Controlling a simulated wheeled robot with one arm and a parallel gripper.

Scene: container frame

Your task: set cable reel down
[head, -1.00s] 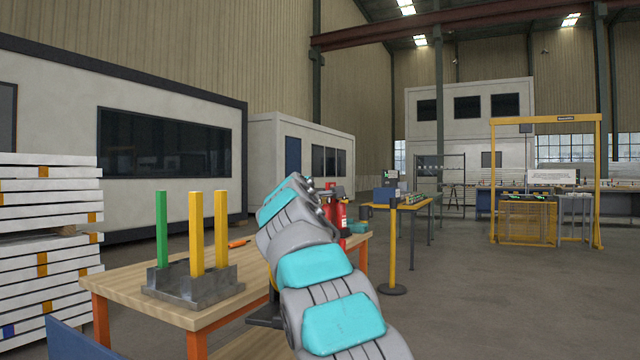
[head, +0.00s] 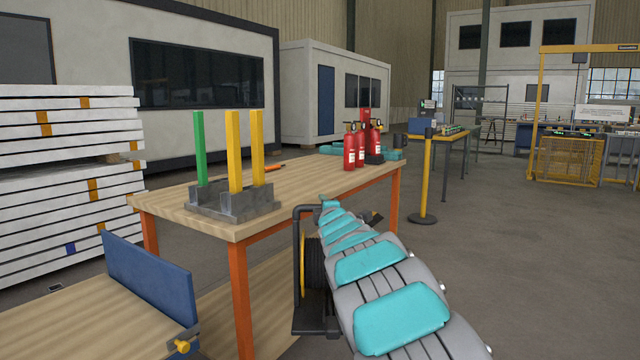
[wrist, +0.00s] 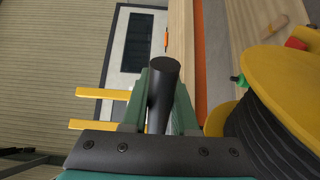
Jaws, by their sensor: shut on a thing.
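The cable reel (head: 313,268) has a black tube frame, a yellow rim and dark wound cable. In the head view it hangs upright beside the front edge of the wooden workbench (head: 300,192), lower than the tabletop, partly hidden by my arm. In the wrist view the reel's yellow flange and black coil (wrist: 268,130) fill the right side. My gripper (wrist: 160,95) is shut on the black tube of the reel's frame. In the head view the fingers are mostly hidden behind my arm. I cannot tell whether the reel's base touches anything.
A grey block with green and yellow posts (head: 234,205) stands on the workbench's near left. Red fire extinguishers (head: 350,148) and an orange tool (head: 276,168) are farther back. A lower wooden surface with a blue panel (head: 150,278) is front left. The floor at right is open.

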